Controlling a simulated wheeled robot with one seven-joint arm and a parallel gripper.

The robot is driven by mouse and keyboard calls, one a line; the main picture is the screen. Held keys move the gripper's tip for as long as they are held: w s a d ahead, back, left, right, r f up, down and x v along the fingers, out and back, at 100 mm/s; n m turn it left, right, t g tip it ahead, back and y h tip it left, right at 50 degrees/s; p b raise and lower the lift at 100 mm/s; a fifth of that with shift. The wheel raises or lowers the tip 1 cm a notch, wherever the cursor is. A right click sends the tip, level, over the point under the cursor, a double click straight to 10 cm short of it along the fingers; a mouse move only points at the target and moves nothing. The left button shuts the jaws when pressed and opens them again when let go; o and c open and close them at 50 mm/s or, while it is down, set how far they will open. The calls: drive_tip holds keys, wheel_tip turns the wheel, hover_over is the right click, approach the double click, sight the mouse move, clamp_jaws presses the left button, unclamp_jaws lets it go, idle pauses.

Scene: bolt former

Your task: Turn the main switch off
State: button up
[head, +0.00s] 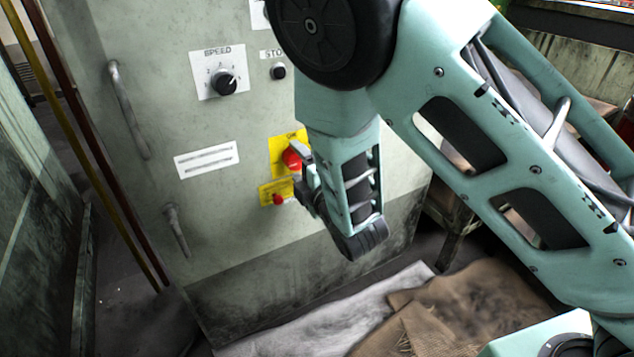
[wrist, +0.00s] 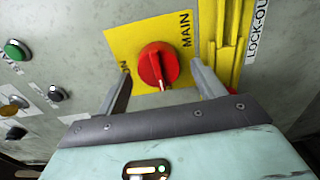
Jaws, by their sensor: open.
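The main switch is a red rotary knob (wrist: 158,66) on a yellow plate (wrist: 122,42) marked MAIN. Its white mark points toward the bottom of the wrist view. In the head view the red knob (head: 291,158) shows beside my gripper, partly hidden by it. My gripper (wrist: 160,74) is open, with one finger on each side of the knob. I cannot tell whether either finger touches it. In the head view my gripper (head: 303,172) is close to the cabinet face.
A yellow lock-out fitting (wrist: 232,42) stands close beyond the right finger. A smaller red part (head: 277,199) sits below the main switch. The cabinet (head: 235,215) also carries a speed dial (head: 224,84), a black stop button (head: 278,71) and handles (head: 128,110). Sacking (head: 470,310) lies on the floor.

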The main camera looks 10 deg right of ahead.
drive_tip(key=p+v, duration=1)
drive_tip(key=v, duration=0.7)
drive_tip(key=shift+p, duration=0.4)
